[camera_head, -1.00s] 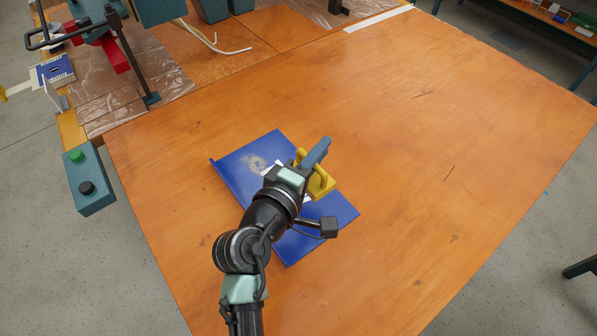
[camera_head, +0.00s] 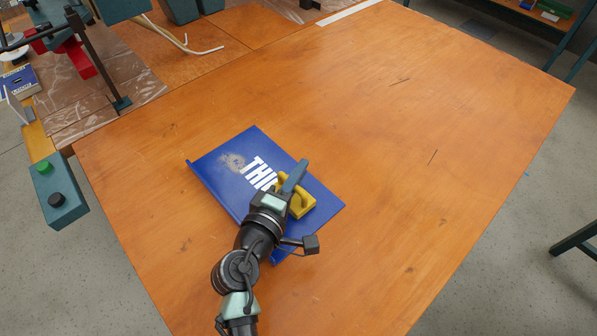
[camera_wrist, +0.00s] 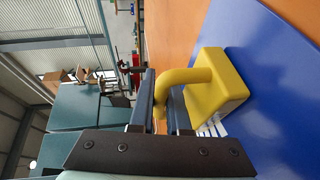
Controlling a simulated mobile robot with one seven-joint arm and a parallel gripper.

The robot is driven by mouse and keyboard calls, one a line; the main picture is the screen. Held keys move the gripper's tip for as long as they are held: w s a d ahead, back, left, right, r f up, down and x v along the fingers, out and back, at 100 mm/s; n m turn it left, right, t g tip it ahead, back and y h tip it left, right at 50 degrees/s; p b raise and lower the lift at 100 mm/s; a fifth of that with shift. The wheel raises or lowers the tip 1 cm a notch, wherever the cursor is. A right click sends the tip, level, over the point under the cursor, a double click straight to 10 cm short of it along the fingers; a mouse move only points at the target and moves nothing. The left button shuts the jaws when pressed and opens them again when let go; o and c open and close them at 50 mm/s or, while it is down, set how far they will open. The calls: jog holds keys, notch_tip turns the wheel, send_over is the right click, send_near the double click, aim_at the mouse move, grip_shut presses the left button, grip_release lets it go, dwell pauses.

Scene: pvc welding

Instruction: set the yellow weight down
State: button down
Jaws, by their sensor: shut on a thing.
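The yellow weight (camera_head: 302,206) is a block with a loop handle. It is over the right part of a blue folder-like sheet (camera_head: 222,178) with white lettering, on the wooden table. My gripper (camera_head: 293,178) has its blue-grey fingers on the handle. In the wrist view the yellow weight (camera_wrist: 222,88) shows its handle between the two fingers of my gripper (camera_wrist: 162,95). Its base is close to the blue surface (camera_wrist: 268,70); I cannot tell whether it touches. My arm hides part of the blue sheet's near side.
The wooden table (camera_head: 420,150) is clear to the right and behind the blue sheet. A control box (camera_head: 58,190) with green and black buttons is at the left edge. White tubes (camera_head: 185,45) and machine parts stand at the back left.

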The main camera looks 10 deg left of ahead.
jog(key=c, duration=1.3)
grip_release()
jog(key=shift+f, duration=0.1)
jog(key=o, duration=0.4)
